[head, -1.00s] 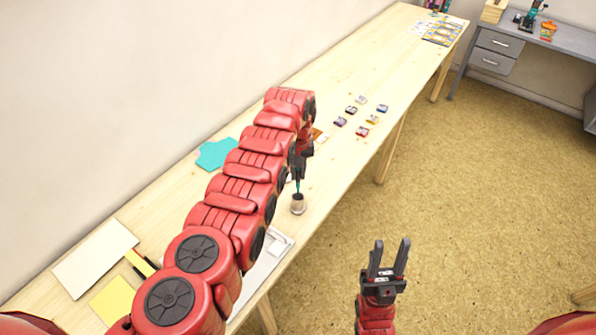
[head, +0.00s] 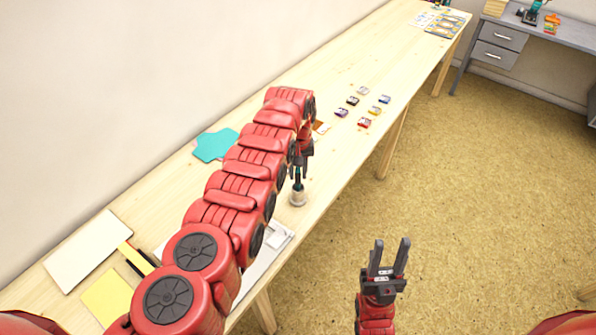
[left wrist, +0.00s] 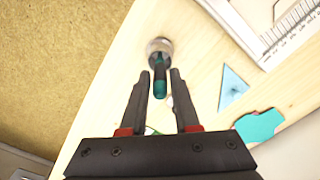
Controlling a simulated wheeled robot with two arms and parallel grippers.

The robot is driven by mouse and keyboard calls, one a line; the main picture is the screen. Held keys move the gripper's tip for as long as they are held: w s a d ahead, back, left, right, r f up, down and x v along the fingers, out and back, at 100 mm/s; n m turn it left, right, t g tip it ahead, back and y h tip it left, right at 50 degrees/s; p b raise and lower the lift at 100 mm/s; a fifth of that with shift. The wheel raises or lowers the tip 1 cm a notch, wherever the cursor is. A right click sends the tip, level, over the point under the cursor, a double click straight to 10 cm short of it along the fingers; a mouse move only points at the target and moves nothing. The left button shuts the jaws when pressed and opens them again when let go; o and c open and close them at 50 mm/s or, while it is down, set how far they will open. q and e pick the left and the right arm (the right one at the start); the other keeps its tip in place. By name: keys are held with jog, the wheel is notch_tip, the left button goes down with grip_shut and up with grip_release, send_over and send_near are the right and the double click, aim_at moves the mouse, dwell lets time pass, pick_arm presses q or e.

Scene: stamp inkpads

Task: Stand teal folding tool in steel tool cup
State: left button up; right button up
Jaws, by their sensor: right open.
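The steel tool cup (head: 298,198) stands on the table near its front edge, below my left gripper. It also shows at the top of the left wrist view (left wrist: 160,46). The teal folding tool (left wrist: 160,88) stands with its lower end in the cup, its dark part at the mouth and its teal end toward my gripper. My left gripper (left wrist: 160,74) is open, with its fingers on either side of the tool and a small gap showing at each side. My right gripper (head: 390,246) is open and empty above the floor.
Several small inkpads (head: 364,123) lie farther along the table. A teal sheet (head: 215,145) lies behind my left arm. A white board (head: 88,250) and yellow paper (head: 108,298) lie at the left. A grey desk (head: 520,45) stands far right.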

pick_arm(q)
jog(key=o, duration=0.3)
jog(key=shift+r+p, duration=0.35)
jog(key=shift+r, duration=0.25)
notch_tip(320, 180, up, 2)
jog(key=shift+r, duration=0.15)
notch_tip(320, 180, up, 14)
jog(key=shift+b, duration=0.3)
dwell(0.4)
